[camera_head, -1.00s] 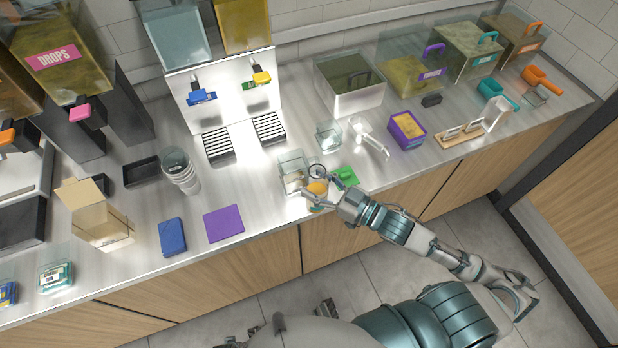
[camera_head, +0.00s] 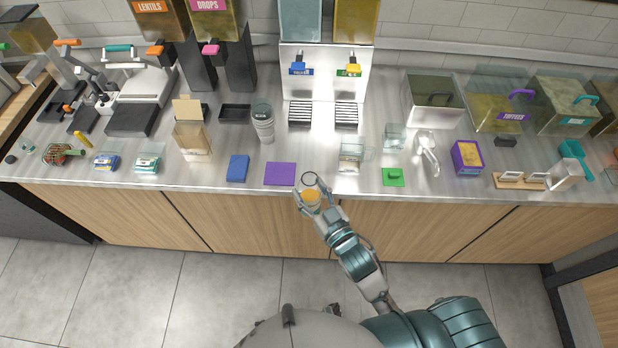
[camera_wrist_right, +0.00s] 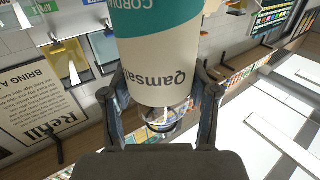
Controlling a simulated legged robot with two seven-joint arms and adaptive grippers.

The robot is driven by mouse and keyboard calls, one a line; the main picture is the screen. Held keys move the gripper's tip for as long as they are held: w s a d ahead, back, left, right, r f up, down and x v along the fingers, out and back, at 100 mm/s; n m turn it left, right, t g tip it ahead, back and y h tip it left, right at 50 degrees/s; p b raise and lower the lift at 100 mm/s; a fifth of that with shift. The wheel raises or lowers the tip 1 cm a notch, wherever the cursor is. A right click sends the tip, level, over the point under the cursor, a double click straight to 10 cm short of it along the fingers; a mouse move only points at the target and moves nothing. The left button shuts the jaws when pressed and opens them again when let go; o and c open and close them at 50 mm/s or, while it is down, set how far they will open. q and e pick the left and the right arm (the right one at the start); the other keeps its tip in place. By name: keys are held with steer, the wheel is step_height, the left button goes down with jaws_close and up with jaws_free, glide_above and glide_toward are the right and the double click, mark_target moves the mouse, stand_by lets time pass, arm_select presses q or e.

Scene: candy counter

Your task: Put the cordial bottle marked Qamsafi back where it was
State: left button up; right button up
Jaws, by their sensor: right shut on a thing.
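My right gripper (camera_head: 314,203) is shut on the cordial bottle (camera_head: 312,196), which shows orange in the head view, at the counter's front edge. In the right wrist view the bottle (camera_wrist_right: 165,65) stands between both fingers (camera_wrist_right: 160,95). Its cream and teal label reads "Qamsafi", partly cut off, with "CORDI" beyond. The lettering and the sign behind are both inverted in that view, so the bottle looks upright. The base is out of that view. I cannot tell whether it touches the counter. My left gripper does not show clearly.
A purple mat (camera_head: 280,174) lies left of the bottle, and a blue block (camera_head: 237,168) beyond it. A ribbed cup (camera_head: 263,125) stands further back. Dispensers (camera_head: 325,70) line the back.

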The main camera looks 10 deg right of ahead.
steer(key=w+d+f, duration=0.2)
steer(key=w, duration=0.5)
steer(key=w+d+f, duration=0.3)
steer(key=w, duration=0.5)
steer(key=shift+d, duration=0.3)
steer(key=o, duration=1.1)
steer(key=shift+d+f, duration=0.1)
steer(key=shift+s+d, duration=0.1)
steer(key=shift+d, duration=0.05)
steer(key=v, duration=1.2)
